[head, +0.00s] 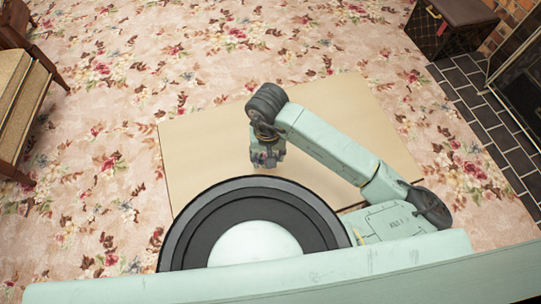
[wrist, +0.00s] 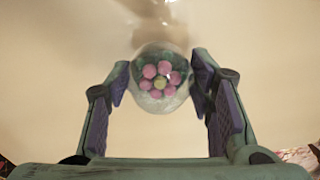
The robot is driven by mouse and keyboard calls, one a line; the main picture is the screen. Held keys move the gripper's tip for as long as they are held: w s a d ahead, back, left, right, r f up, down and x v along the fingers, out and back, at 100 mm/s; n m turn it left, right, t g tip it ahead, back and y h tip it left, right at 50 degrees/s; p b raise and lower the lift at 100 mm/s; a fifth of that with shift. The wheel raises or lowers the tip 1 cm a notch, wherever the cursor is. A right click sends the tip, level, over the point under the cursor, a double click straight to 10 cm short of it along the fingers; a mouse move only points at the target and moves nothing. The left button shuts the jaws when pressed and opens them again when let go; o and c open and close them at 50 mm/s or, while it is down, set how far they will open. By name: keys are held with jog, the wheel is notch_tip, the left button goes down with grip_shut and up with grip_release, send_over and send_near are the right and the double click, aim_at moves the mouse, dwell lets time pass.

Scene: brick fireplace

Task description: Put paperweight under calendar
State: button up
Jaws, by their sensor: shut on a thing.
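The paperweight (wrist: 160,82) is a clear round glass ball with pink flowers around a yellow-green centre. It sits between the finger pads of my gripper (head: 266,158) in the wrist view. My gripper is shut on it and points down over a plain beige surface (head: 190,150). In the head view the paperweight cannot be made out at the gripper. No calendar can be made out in either view.
A floral carpet (head: 110,160) surrounds the beige surface. A wooden chair (head: 30,95) stands at the left. A dark ottoman (head: 450,25) and a fireplace (head: 522,80) with dark hearth tiles (head: 485,110) are at the right. The beige surface looks clear around my gripper.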

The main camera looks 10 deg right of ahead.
jog(key=shift+w+d+f+p, duration=0.15)
jog(key=shift+w+d+p, duration=0.15)
jog(key=shift+w+d, duration=0.15)
notch_tip(320, 180, down, 3)
jog(key=shift+a+r+p, duration=0.1)
jog(key=shift+p, duration=0.3)
jog(key=shift+f, duration=0.3)
jog(key=shift+f+b, duration=0.2)
jog(key=shift+b, duration=0.15)
jog(key=o, duration=1.4)
jog(key=shift+r, duration=0.1)
notch_tip(320, 180, up, 12)
jog(key=shift+r, duration=0.1)
